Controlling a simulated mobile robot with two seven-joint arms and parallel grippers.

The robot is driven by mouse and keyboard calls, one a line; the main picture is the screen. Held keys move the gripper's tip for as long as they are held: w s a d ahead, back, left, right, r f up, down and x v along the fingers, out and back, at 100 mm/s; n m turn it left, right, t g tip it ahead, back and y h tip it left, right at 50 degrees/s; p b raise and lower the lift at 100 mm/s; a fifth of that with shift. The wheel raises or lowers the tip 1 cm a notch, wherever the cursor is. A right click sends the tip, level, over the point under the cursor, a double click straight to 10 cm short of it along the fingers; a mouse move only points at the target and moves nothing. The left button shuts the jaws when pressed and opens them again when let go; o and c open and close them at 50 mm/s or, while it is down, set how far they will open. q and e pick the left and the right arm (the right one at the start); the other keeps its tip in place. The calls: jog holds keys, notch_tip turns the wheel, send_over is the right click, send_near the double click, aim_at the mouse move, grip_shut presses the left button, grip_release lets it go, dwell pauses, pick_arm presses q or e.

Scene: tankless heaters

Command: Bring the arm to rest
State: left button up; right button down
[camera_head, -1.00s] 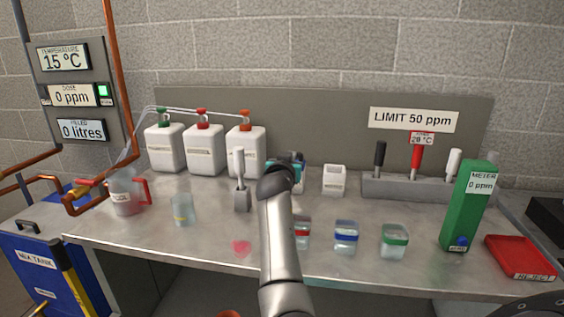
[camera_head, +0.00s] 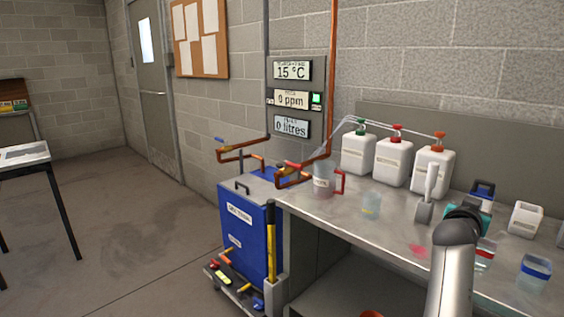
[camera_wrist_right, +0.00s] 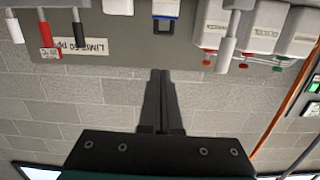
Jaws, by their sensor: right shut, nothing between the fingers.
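My right arm (camera_head: 452,270) rises from the bottom of the head view, over the front of the steel bench. My left gripper does not show.
White jugs (camera_head: 392,162) with coloured caps, a clear pitcher (camera_head: 323,182), a beaker (camera_head: 371,204) and a blue-lidded jar (camera_head: 534,272) stand on the bench (camera_head: 342,215). A blue mix tank (camera_head: 244,235) stands left of it. The floor (camera_head: 130,235) further left is open.

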jog(key=s+a+f+n+g+y, duration=0.2)
jog(key=s+a+f+n+y, duration=0.2)
jog(key=s+a+f, duration=0.6)
jog(key=s+a+f+n+g+y, duration=0.1)
jog(key=s+a+f+n+y, duration=0.25)
jog(key=s+a+f, duration=0.6)
jog(key=s+a+f+n+g+y, duration=0.2)
jog(key=s+a+f+y, duration=0.1)
jog(key=s+a, duration=0.45)
jog(key=s+a+f+n+g+y, duration=0.2)
jog(key=s+a+f+n+y, duration=0.1)
jog(key=s+a, duration=0.4)
notch_tip(320, 180, down, 21)
jog(key=d+g, duration=0.1)
jog(key=d, duration=0.2)
jog(key=s+d+f, duration=0.2)
jog(key=s+f, duration=0.4)
jog(key=f, duration=0.1)
jog(key=s+d+f, duration=0.3)
jog(key=s+f, duration=0.3)
jog(key=f, duration=0.1)
jog(key=shift+s+f+g+h, duration=0.25)
jog(key=shift+g+h, duration=0.05)
jog(key=shift+h, duration=0.15)
jog(key=shift+d, duration=0.1)
